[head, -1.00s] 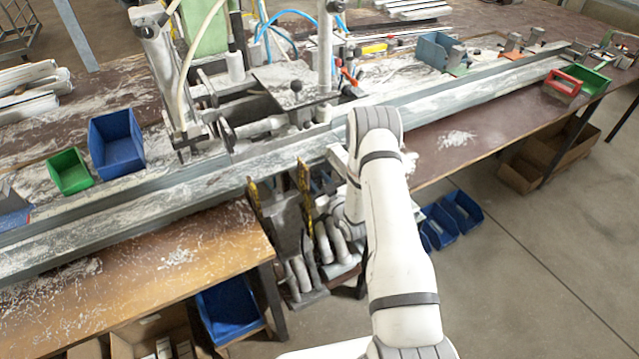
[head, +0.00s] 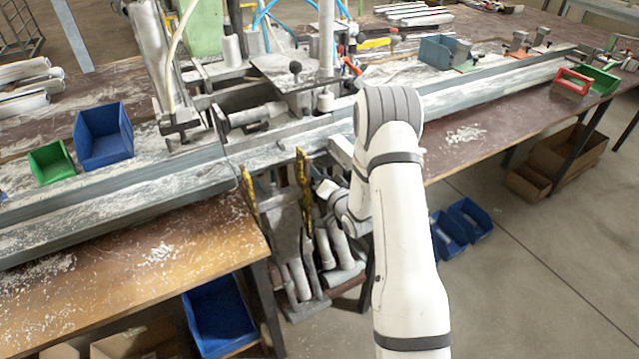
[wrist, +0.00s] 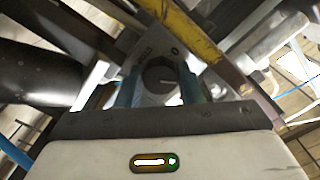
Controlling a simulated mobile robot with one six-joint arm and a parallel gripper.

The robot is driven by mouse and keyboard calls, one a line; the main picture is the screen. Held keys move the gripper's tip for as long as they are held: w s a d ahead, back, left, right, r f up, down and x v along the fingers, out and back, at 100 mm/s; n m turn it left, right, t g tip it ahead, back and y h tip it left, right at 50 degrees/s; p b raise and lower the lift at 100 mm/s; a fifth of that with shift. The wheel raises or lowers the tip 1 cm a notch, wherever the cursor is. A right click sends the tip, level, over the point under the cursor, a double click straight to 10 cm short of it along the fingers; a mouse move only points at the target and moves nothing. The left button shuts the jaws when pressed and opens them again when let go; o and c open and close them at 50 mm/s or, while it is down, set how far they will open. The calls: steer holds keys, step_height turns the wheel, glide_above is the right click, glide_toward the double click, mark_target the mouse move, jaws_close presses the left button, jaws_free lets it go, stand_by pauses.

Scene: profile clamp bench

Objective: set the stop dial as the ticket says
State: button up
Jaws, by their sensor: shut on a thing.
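In the wrist view, a round dark knob (wrist: 159,75), seemingly the stop dial, stands in front of a grey plate (wrist: 150,48). The plate carries small markings, one like a 0; the rest are too blurred to read. My gripper (wrist: 160,90) has its two bluish fingers either side of the knob and is shut on it. The dial's pointer and its setting cannot be made out. In the head view my white arm hides the gripper and the dial. I cannot pick out a ticket in either view.
A yellow bar (wrist: 185,30) crosses close above the plate. In the head view, yellow-edged uprights (head: 304,185) stand left of my arm, below the long profile rail (head: 200,168). Blue bins (head: 468,220) sit low to its right.

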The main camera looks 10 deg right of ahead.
steer(key=m+b, duration=0.6)
steer(key=m, duration=0.6)
stand_by(0.5)
steer(key=o, duration=0.7)
steer(key=b+v, duration=0.1)
steer(key=v, duration=0.7)
steer(key=shift+w, duration=0.1)
